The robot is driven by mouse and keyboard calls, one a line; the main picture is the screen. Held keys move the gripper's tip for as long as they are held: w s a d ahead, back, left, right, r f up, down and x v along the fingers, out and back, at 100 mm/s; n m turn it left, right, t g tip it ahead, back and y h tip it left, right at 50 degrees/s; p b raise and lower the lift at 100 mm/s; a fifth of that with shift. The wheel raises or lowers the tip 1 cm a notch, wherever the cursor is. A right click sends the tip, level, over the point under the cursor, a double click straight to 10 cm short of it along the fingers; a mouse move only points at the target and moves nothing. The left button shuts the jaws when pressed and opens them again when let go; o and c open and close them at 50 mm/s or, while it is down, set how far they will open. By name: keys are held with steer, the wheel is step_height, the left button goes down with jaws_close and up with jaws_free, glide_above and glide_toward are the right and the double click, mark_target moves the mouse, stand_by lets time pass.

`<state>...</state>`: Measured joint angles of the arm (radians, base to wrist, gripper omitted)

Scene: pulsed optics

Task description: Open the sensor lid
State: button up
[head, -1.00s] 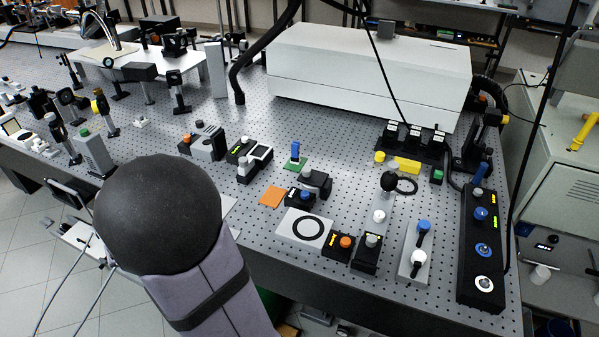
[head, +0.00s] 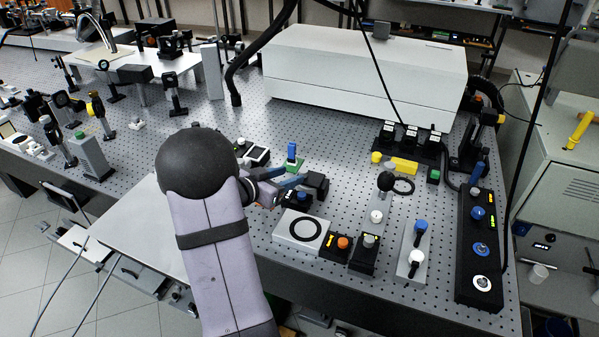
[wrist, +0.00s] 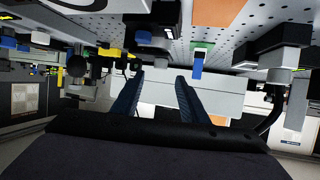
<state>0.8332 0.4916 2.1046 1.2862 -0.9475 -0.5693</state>
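No part is clearly marked as the sensor lid. A dark block-shaped device (head: 316,185) stands just right of my fingers in the head view. A small black box with a blue knob (head: 304,197) sits in front of it; it shows at the top of the wrist view (wrist: 143,37). Which of these carries the lid I cannot tell. My gripper (head: 292,182) is beside these devices, partly hidden by my forearm in the head view.
A blue post (head: 291,150) on a green base stands close behind my fingers. A white plate with a black ring (head: 283,228) and an orange-button box (head: 343,243) lie in front. A large white housing (head: 360,65) fills the back.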

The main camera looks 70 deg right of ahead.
mark_target(302, 171)
steer(key=shift+p+x, duration=0.55)
steer(key=shift+x, duration=2.7)
steer(key=shift+f, duration=0.1)
jaws_close()
